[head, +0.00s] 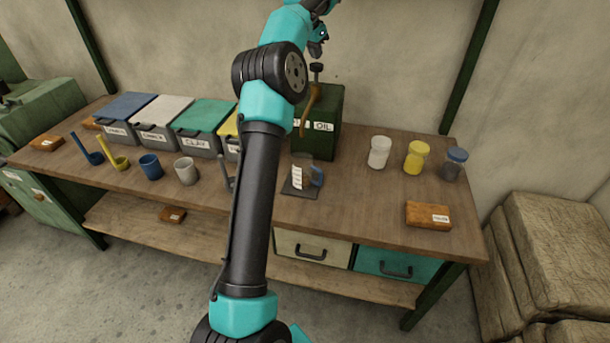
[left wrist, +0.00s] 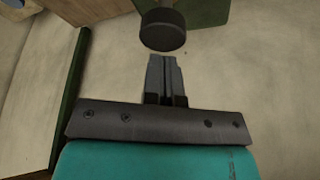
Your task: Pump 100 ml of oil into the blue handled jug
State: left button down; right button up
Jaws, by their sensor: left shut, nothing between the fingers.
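The green oil can (head: 328,112), labelled OIL, stands at the back of the bench with a black pump knob (head: 317,68) on top and a curved copper spout (head: 310,108). My left gripper (head: 316,50) is just above the knob, shut and empty. In the left wrist view its closed fingers (left wrist: 164,68) point at the round knob (left wrist: 163,30), seemingly apart from it. My right gripper is not in view.
Lidded bins (head: 205,118) line the back left, with scoops and cups before them. A brown block (head: 428,215) lies at the front right. My left arm hides part of the bench.

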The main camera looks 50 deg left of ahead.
aim_at(315, 65)
pick_arm(q)
jog(key=shift+f, duration=0.55)
dwell(0.4)
jog(key=shift+f, duration=2.1)
jog(key=shift+r, duration=2.65)
jog(key=shift+f, duration=0.2)
